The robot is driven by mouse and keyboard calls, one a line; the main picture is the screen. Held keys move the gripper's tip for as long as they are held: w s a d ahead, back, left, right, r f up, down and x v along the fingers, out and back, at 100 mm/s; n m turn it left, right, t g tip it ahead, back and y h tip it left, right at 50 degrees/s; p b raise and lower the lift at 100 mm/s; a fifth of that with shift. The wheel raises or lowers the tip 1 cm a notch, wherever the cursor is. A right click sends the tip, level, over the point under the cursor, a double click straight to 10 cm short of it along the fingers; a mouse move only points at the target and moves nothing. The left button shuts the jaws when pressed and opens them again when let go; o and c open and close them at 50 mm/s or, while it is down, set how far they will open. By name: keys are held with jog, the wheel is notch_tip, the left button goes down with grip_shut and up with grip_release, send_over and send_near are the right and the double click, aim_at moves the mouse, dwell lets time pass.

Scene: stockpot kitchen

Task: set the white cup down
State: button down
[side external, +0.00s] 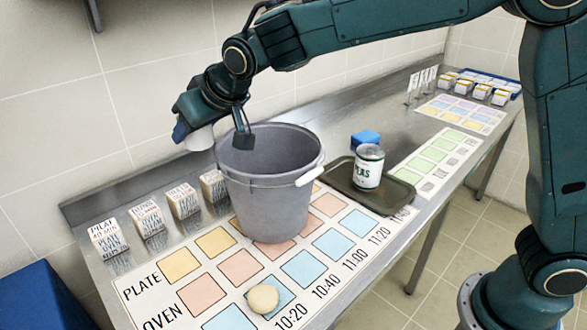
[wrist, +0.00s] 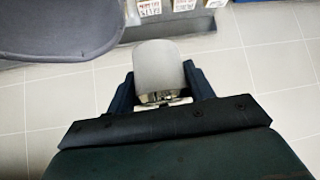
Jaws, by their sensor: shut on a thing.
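The white cup (side external: 199,139) is held up in the air between the fingers of my gripper (side external: 210,131), just left of the grey bucket's rim in the side view. In the wrist view the cup (wrist: 158,66) sits between the two dark fingers of my gripper (wrist: 160,92), with its pale rounded side showing. My gripper is shut on it. The cup is clear of the counter (side external: 95,275). One finger hangs in front of the bucket's far rim in the side view.
The grey bucket (side external: 268,190) stands on the printed chart (side external: 165,292). Labelled blocks (side external: 108,237) line the back. A round pale bun (side external: 263,298) lies on the chart in front.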

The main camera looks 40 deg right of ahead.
jog(key=s+a+f+n+y, duration=0.1)
jog(key=s+a+n+y, duration=0.15)
jog(key=s+a, duration=0.65)
jog(key=shift+g, duration=0.3)
jog(key=f, duration=0.6)
jog(key=w+a+f, duration=0.1)
jog(key=f, duration=0.6)
jog(key=w+f, duration=0.1)
jog(key=f, duration=0.5)
jog(key=shift+a+f, duration=0.25)
jog(key=shift+f, duration=0.15)
jog(key=shift+f, duration=2.1)
jog(key=shift+f, duration=0.15)
jog(key=c, duration=0.6)
grip_release()
jog(key=shift+o, duration=0.2)
